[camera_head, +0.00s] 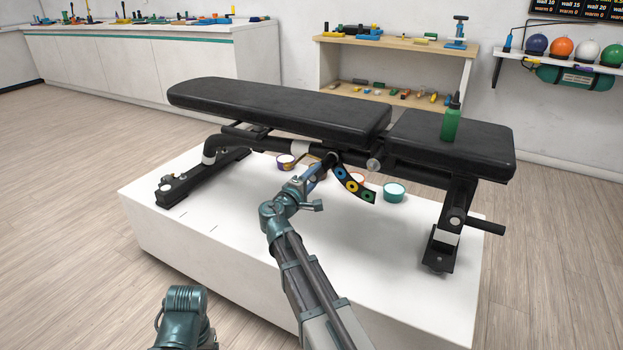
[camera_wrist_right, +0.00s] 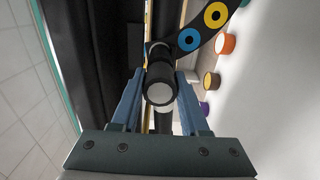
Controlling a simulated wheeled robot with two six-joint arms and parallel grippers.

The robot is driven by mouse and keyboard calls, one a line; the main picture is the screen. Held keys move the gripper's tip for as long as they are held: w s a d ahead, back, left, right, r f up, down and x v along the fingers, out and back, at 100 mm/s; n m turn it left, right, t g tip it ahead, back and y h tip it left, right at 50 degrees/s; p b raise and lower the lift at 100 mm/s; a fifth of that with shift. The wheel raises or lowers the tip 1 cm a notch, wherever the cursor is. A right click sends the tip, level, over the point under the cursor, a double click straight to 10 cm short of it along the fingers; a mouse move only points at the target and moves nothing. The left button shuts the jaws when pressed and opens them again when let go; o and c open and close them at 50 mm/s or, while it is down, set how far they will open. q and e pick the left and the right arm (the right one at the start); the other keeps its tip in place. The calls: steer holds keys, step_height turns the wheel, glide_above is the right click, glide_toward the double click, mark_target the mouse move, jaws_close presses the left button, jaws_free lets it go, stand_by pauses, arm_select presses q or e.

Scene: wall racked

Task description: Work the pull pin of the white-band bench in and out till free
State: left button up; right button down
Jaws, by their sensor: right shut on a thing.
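The bench (camera_head: 280,102) has black pads and a black frame, with a white band (camera_head: 209,155) on its left frame tube. It stands on a white platform (camera_head: 240,243). My right gripper (camera_head: 322,166) reaches under the seat beside the curved plate (camera_head: 355,187) with coloured rings. In the right wrist view, my gripper's blue fingers (camera_wrist_right: 160,100) are on either side of the pull pin (camera_wrist_right: 160,93), a dark round knob with a pale end face, and are shut on it. The pin is mostly hidden in the head view. My left gripper is out of view.
A green bottle (camera_head: 451,120) stands on the right pad. Small coloured tubs, including a teal one (camera_head: 394,193), sit on the platform behind the curved plate. A handle bar (camera_head: 485,226) sticks out at the bench's right end. The platform's front is clear.

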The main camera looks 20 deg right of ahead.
steer(key=shift+v, duration=1.15)
steer(key=shift+c, duration=1.6)
jaws_free()
steer(key=v, duration=1.3)
steer(key=shift+s+a, duration=0.25)
